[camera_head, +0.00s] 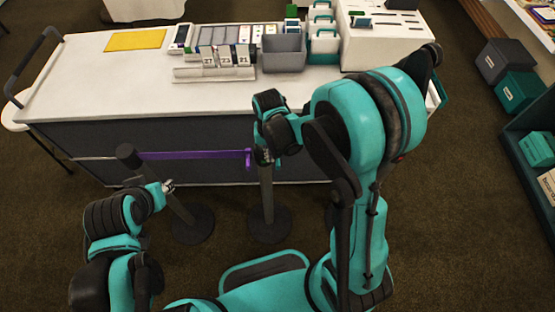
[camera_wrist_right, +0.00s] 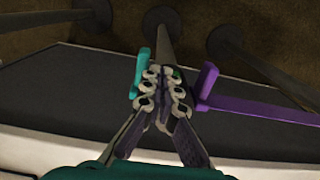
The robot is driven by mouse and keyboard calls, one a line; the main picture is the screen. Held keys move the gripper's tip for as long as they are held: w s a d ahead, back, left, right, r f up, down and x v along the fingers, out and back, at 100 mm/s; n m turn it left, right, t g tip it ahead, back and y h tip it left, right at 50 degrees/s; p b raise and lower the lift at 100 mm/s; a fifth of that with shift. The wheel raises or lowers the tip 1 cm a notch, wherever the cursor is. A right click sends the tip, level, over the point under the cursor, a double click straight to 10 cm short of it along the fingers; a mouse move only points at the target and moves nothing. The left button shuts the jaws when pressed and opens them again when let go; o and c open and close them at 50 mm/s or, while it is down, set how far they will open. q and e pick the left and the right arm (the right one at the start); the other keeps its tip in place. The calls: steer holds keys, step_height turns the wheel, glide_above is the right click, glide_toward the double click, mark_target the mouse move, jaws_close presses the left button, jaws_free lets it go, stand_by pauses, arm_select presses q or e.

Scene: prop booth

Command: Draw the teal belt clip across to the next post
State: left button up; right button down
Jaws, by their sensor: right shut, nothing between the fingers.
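The teal belt clip (camera_wrist_right: 143,72) shows in the right wrist view, beside my right gripper (camera_wrist_right: 161,98) at the middle post (camera_wrist_right: 163,35); in the head view I cannot make it out. My right gripper's fingers are together and empty, with the clip just left of them. In the head view the right gripper (camera_head: 263,157) is at the top of the middle post (camera_head: 267,200). A third post, mostly hidden behind my right arm, shows only part of its base (camera_head: 330,215). My left gripper (camera_head: 168,186) is near the left post (camera_head: 183,207); its fingers are too small to judge.
A purple belt (camera_head: 195,155) spans from the left post to its purple clip (camera_wrist_right: 207,82) at the middle post. A white-topped counter (camera_head: 110,80) stands behind the posts, holding a grey bin (camera_head: 283,53). Shelves with teal boxes (camera_head: 537,148) stand at the right.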

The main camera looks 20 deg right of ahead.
steer(key=shift+f, duration=0.15)
steer(key=shift+f+b, duration=2.6)
steer(key=shift+f, duration=0.15)
steer(key=s+d, duration=0.3)
steer(key=d, duration=0.8)
steer(key=s+d+b, duration=0.1)
steer(key=s+d, duration=0.2)
steer(key=d, duration=0.9)
steer(key=s+d+b, duration=0.1)
steer(key=s+d, duration=0.3)
steer(key=d, duration=0.8)
steer(key=shift+d, duration=0.15)
steer(key=shift+s+r, duration=0.1)
step_height(320, 180, up, 8)
steer(key=p, duration=0.5)
